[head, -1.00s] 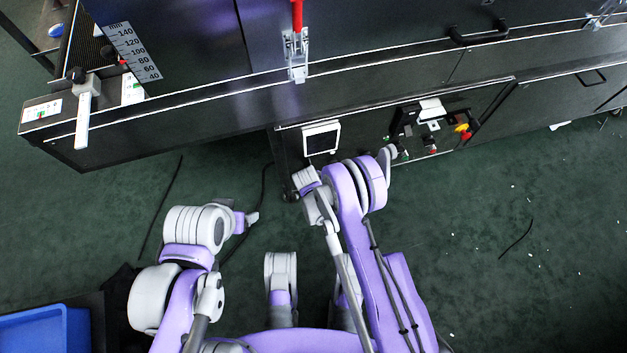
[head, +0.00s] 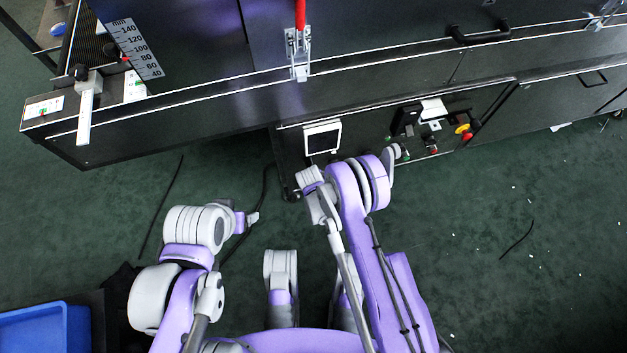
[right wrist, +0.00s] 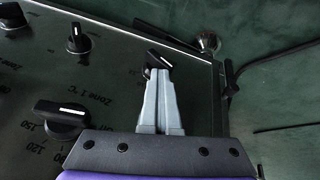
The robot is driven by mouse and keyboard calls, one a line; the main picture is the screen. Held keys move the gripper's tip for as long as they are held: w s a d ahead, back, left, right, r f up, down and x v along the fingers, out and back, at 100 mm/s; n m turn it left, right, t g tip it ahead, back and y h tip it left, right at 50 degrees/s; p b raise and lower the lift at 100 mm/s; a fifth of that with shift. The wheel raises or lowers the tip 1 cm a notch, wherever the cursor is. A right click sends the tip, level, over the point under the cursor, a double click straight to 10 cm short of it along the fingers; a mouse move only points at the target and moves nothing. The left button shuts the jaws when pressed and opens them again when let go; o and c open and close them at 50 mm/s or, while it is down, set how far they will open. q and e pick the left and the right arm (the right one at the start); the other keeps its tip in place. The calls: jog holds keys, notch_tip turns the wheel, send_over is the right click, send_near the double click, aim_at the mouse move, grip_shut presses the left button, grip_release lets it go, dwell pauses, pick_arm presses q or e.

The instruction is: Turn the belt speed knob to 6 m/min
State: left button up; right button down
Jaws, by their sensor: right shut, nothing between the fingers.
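The right wrist view shows a dark control panel with several black knobs with white pointer marks. One knob (right wrist: 158,62) is at the fingertips of my right gripper (right wrist: 161,72), which is shut with nothing between its fingers. The fingertips reach the knob's lower edge; I cannot tell whether they touch it. This knob's label and scale are hidden or unreadable, so I cannot tell whether it is the belt speed knob. In the head view my right gripper is hidden by its arm. My left gripper (head: 249,218) is over the floor at the left, too small to read.
A large knob (right wrist: 60,117) with a numbered scale, near the text "Zone 1 °C", and a smaller knob (right wrist: 78,40) are left of my right gripper. The head view shows a small screen (head: 322,138) and a red button (head: 467,136) on the machine. Green floor lies in front.

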jog(key=w+p+v, duration=0.1)
jog(key=p+v, duration=0.3)
jog(key=v, duration=0.9)
jog(key=shift+w+d+r, duration=0.2)
jog(key=shift+r, duration=0.05)
